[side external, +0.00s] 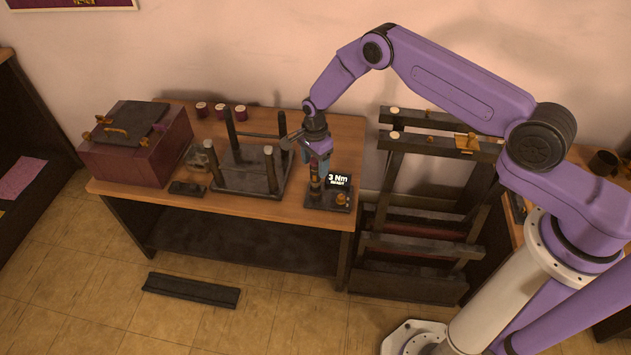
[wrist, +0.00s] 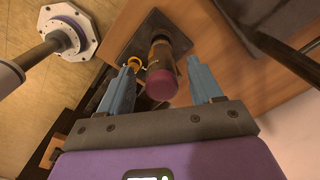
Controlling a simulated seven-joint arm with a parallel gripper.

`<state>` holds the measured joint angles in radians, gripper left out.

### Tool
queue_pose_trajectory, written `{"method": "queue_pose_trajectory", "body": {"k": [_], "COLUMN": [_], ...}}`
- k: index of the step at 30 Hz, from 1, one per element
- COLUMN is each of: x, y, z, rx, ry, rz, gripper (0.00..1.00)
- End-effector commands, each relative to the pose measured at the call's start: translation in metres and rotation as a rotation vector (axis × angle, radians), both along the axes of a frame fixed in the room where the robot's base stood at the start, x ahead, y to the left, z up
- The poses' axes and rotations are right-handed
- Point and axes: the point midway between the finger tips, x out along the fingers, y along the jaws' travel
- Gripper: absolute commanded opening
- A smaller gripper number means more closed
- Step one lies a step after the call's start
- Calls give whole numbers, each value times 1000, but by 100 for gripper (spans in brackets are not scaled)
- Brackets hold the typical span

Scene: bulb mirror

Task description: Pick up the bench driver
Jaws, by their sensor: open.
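The bench driver (side external: 316,184) stands upright on a small dark base plate (side external: 320,204) at the right front of the wooden table. In the wrist view the driver (wrist: 160,55) has a brown body and a pinkish-purple end cap facing the camera. My gripper (side external: 318,164) is right above it and points down. In the wrist view my gripper's blue fingers (wrist: 162,66) are open, one on each side of the driver, with visible gaps. In the side view the fingers partly cover the driver's top.
A "3 Nm" display (side external: 339,181) and a small brass knob (side external: 341,199) sit beside the driver. A dark frame with upright posts (side external: 240,182) stands just left. A maroon box (side external: 125,165) is at the far left, with several small cups behind. A dark rack (side external: 420,215) stands right of the table.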

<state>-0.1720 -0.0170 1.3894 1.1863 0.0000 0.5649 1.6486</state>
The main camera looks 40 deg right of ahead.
Motion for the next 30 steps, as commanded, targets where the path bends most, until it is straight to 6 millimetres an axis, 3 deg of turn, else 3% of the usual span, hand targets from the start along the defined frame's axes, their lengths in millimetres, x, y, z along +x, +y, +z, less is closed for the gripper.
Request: {"method": "queue_pose_trajectory", "body": {"k": [9,20,23,26,27,30], "x": [1,1,1,1,1,2], "y": [-1,-1,-1,-1,-1,-1], "z": [-38,-46,-46,-46,-46,-45], "rx": [0,1,1,1,1,1], "ry": [2,0,0,0,0,-1], "rz": [-1,0,0,0,0,0], "gripper": [65,65,39,6,1,1]}}
